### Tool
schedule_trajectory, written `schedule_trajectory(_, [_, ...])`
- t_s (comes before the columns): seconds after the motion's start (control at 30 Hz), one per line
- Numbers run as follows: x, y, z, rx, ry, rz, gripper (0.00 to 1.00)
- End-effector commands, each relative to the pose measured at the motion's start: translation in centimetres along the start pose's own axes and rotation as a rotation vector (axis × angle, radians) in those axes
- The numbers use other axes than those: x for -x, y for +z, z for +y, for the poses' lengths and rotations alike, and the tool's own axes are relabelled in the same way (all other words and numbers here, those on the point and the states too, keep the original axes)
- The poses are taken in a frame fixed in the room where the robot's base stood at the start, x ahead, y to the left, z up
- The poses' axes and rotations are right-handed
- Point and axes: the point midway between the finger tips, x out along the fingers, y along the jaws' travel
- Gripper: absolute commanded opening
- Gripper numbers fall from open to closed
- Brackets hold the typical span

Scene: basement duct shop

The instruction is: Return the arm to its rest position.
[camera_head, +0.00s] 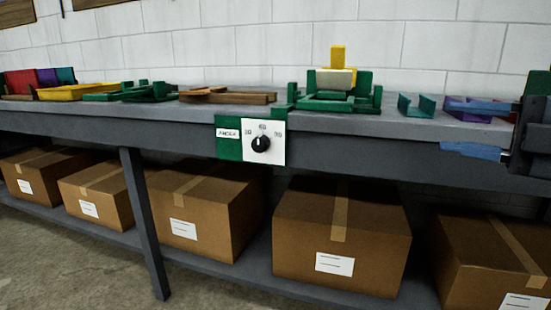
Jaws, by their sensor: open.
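My gripper (462,128) is at the right edge of the view, in front of the bench's front edge. Its two blue fingers point left and stand apart, one above the other, with nothing between them. The dark body of the gripper is partly cut off by the picture edge. The rest of my arm is mostly out of view.
A grey bench (400,123) carries a yellow tray (77,92), wooden pieces (228,97), a green fixture (325,101) holding a yellow block (337,57), a green channel (417,106) and a purple piece (470,115). A dial panel (262,143) is on its front. Several cardboard boxes (340,240) sit below.

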Motion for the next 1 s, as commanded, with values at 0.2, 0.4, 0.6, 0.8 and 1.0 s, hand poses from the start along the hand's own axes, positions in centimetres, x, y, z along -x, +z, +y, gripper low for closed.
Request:
schedule_trajectory(0.2, [-0.5,0.2,-1.6,-0.074,0.015,-0.028,0.47])
schedule_trajectory(0.4, [-1.0,0.5,-3.7,-0.174,0.036,-0.068,0.47])
schedule_trajectory(0.6, [-1.6,0.8,-7.0,-0.32,0.069,-0.132,0.47])
schedule_trajectory(0.8, [-2.0,0.6,-12.3,-0.532,0.115,-0.23,0.47])
schedule_trajectory(1.0, [-1.4,-1.0,-20.2,-0.815,0.186,-0.387,0.47])
